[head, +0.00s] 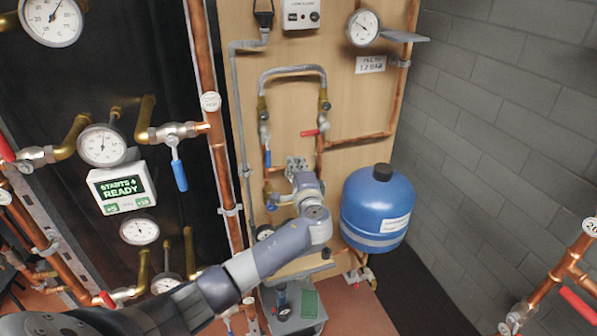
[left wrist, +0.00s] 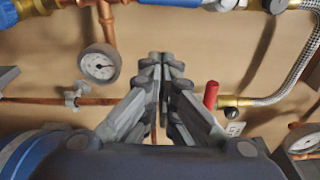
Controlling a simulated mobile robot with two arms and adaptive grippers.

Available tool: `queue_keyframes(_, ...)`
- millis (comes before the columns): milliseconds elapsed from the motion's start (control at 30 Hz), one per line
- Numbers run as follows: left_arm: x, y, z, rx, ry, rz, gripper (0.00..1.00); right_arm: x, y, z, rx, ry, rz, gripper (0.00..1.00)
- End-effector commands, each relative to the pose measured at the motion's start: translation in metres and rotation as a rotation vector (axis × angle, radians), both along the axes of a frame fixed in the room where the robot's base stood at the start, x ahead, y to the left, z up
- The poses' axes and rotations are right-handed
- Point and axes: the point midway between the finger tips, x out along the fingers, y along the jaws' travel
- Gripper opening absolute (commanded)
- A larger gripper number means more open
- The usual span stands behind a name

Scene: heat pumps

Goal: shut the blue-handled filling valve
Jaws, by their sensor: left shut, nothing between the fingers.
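A blue-handled valve (head: 266,152) sits on the left leg of the braided hose loop (head: 292,70) on the wooden panel. Its handle hangs down along the vertical pipe. A red-handled valve (head: 312,132) is on the right leg, its handle across the pipe. My left gripper (head: 297,165) is shut and empty, below and right of the blue handle and apart from it. In the left wrist view the shut gripper (left wrist: 160,60) points at the panel. The red handle (left wrist: 211,95) is right of its fingers; blue parts show at the top edge, cut off.
A blue tank (head: 377,212) stands right of my wrist. Another blue lever (head: 179,175) hangs on the left pipework. A gauge (left wrist: 98,65) is left of the fingers in the wrist view. A grey block wall (head: 500,100) bounds the right side.

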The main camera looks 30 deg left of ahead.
Motion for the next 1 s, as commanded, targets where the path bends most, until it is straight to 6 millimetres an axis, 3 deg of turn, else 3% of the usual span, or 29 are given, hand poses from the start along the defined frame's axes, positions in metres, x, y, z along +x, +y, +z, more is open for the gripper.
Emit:
queue_keyframes(133,0.019,0.018,0.002,0.002,0.0,0.003,0.0,0.0,-0.001,0.004,-0.002,0.0,0.001,0.0)
queue_keyframes(233,0.003,0.026,0.005,0.004,0.002,0.0,0.0,0.0,-0.002,0.017,-0.003,0.001,0.001,0.0)
queue_keyframes(433,-0.014,0.035,0.004,0.002,0.001,0.001,0.0,0.0,-0.005,0.025,-0.006,0.0,0.001,0.0)
queue_keyframes(1000,-0.014,0.036,0.002,0.01,0.011,0.001,0.0,0.0,-0.005,0.024,-0.006,0.001,0.0,0.0)
